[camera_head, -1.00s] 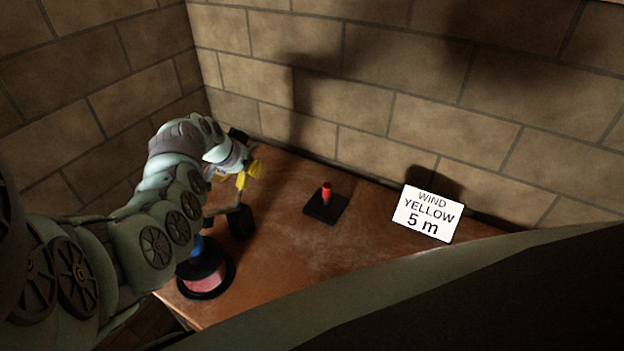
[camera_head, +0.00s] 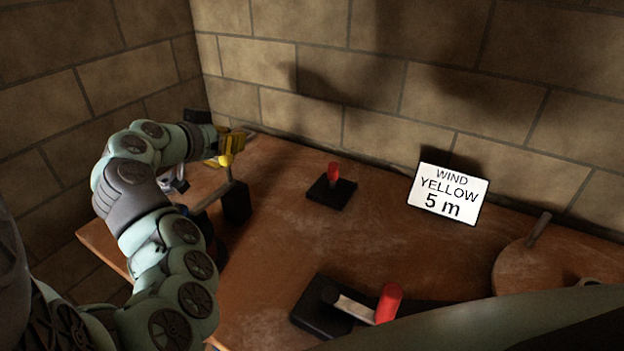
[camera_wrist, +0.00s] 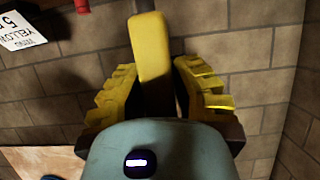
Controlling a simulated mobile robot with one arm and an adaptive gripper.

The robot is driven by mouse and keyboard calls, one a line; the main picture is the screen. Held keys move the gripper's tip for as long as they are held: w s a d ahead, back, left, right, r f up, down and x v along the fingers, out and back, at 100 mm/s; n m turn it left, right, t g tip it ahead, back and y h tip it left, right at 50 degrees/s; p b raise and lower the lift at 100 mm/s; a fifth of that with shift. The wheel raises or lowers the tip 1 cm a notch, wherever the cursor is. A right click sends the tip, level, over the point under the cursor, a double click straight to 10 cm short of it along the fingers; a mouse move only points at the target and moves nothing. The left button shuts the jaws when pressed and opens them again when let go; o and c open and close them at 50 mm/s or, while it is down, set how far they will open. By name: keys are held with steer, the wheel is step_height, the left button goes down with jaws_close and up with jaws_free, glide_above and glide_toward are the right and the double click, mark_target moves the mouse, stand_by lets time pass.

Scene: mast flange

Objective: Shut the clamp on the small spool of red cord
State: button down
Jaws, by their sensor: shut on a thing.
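My gripper (camera_head: 230,146), with ridged yellow fingers, is shut on a yellow handle (camera_wrist: 150,50) that shows between the fingers in the wrist view. In the head view a grey stem runs below the handle to a black block (camera_head: 237,202) at the table's left. A small upright red handle (camera_head: 333,172) stands on a black base (camera_head: 340,193) at the back middle. A larger red handle (camera_head: 388,302) sits on a grey arm over a black base (camera_head: 318,310) at the front. I cannot make out a spool of red cord.
A white sign (camera_head: 448,194) reading "WIND YELLOW 5 m" stands at the back right. A round wooden piece with a peg (camera_head: 520,270) is at the right. A brick wall (camera_head: 375,90) rises behind the table (camera_head: 270,250). The table's middle is clear.

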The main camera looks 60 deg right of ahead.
steer(key=shift+a+r+h+b, duration=0.1)
steer(key=shift+a+h+b, duration=0.2)
steer(key=shift+b, duration=0.15)
steer(key=shift+r, duration=0.1)
steer(key=c, duration=1.1)
jaws_free()
steer(key=shift+a, duration=0.25)
steer(key=o, duration=0.3)
steer(key=shift+d, duration=0.1)
step_height(320, 180, up, 10)
steer(key=shift+f, duration=0.15)
